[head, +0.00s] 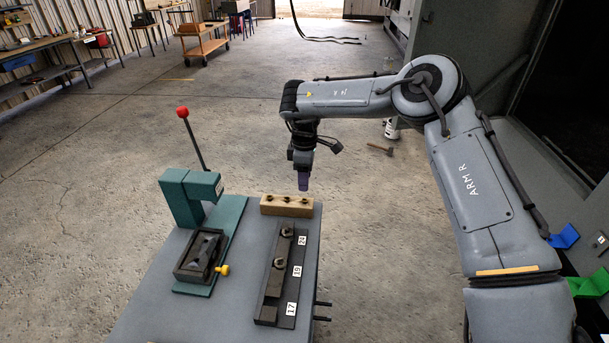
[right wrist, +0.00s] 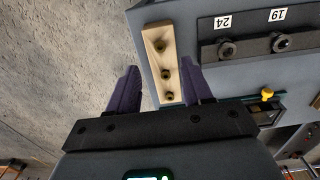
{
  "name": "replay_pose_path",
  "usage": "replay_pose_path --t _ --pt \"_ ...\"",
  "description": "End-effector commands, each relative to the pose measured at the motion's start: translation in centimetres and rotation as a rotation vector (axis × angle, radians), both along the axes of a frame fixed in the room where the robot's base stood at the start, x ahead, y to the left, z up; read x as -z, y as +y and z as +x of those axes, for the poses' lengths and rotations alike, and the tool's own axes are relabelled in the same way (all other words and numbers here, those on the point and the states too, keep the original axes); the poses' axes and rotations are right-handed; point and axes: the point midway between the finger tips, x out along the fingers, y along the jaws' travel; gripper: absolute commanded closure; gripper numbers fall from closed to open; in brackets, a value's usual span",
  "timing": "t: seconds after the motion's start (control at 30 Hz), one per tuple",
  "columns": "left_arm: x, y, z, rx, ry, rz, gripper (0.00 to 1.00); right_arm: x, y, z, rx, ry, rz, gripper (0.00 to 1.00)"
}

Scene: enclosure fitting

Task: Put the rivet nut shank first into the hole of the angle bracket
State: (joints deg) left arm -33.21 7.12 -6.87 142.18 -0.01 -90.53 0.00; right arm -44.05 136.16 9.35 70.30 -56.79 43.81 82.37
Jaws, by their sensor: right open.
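A pale wooden block (head: 288,206) lies at the far right corner of the grey table, with three small dark round pieces in its top. They look like rivet nuts or holes; too small to tell. The block also shows in the right wrist view (right wrist: 157,34). My right gripper (head: 303,180) points down above the block. In the right wrist view its purple fingers (right wrist: 160,66) are spread and empty, with the block showing between them. A dark angular piece (head: 203,252), perhaps the angle bracket, sits on the green press's base; its hole is not distinguishable. My left gripper is not in view.
A green press (head: 188,197) with a red-knobbed lever stands on the table's left, with a yellow knob (head: 222,270) at its base. A dark rack (head: 270,311) labelled 24, 19 and 17 holds nut-like pieces at 24 and 19. The table front (head: 190,318) is clear.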

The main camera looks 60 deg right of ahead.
Motion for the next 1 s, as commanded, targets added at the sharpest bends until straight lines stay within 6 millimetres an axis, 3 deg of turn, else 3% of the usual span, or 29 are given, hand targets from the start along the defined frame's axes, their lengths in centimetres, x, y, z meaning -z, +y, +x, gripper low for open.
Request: replay_pose_path --t 0.6,1.0 --pt "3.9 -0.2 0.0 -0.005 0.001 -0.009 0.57 5.3 0.0 0.0 0.001 0.001 0.000 0.50" --pt "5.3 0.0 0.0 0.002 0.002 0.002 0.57 7.1 0.0 0.0 0.000 0.000 0.000 0.50"
